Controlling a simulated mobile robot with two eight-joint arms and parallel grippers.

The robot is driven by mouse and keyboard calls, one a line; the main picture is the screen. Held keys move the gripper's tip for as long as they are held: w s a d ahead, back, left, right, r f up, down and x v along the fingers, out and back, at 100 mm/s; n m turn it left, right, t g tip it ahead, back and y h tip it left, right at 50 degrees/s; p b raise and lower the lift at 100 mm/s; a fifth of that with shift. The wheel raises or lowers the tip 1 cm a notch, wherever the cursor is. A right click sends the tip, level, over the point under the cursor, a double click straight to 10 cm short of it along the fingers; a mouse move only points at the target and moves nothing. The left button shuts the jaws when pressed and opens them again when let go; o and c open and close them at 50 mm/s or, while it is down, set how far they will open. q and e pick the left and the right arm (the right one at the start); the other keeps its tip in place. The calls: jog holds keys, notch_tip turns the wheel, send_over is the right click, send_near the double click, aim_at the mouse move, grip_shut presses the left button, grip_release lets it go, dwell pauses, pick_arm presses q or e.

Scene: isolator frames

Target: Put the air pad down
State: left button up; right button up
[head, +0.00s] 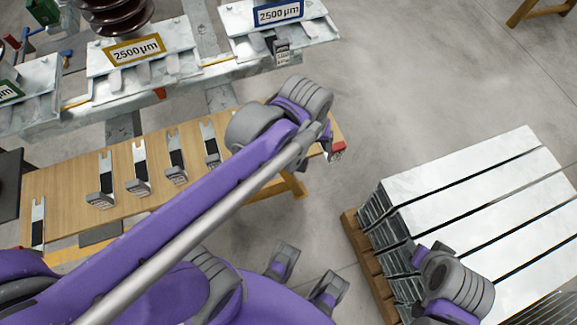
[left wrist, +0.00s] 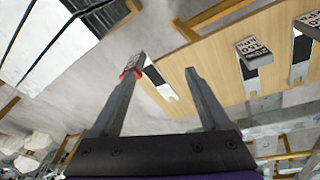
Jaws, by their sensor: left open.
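The air pad nearest my left gripper has a grey labelled block with a red part (head: 337,151) and shows at the right end of the wooden table. In the left wrist view its block (left wrist: 132,65) is by the tip of the left-hand finger, and its black and pale strip (left wrist: 156,80) lies along the tabletop between the fingers. My left gripper (left wrist: 163,72) is open, with a wide gap between its fingers. I cannot tell whether a finger touches the block. In the head view my left arm hides the strip and most of the gripper. My right gripper is not in view.
Several similar pads lie in a row on the wooden table (head: 65,200). Behind it stand metal frames with a yellow 2500 µm label (head: 137,50) and a blue one (head: 279,12). A stack of metal sheets (head: 480,190) stands at the right. Bare floor lies between.

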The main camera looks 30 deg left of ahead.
pick_arm(q)
jog(key=s+a+f+m+t, duration=0.2)
jog(key=s+f+m, duration=0.2)
jog(key=s, duration=0.3)
jog(key=shift+s+a+m, duration=0.2)
jog(key=shift+a+m, duration=0.1)
jog(key=shift+m, duration=0.3)
jog(key=shift+f, duration=0.1)
notch_tip(320, 180, up, 7)
jog(key=w+p, duration=0.1)
jog(key=p, duration=0.5)
jog(key=shift+w+t, duration=0.25)
jog(key=shift+t, duration=0.15)
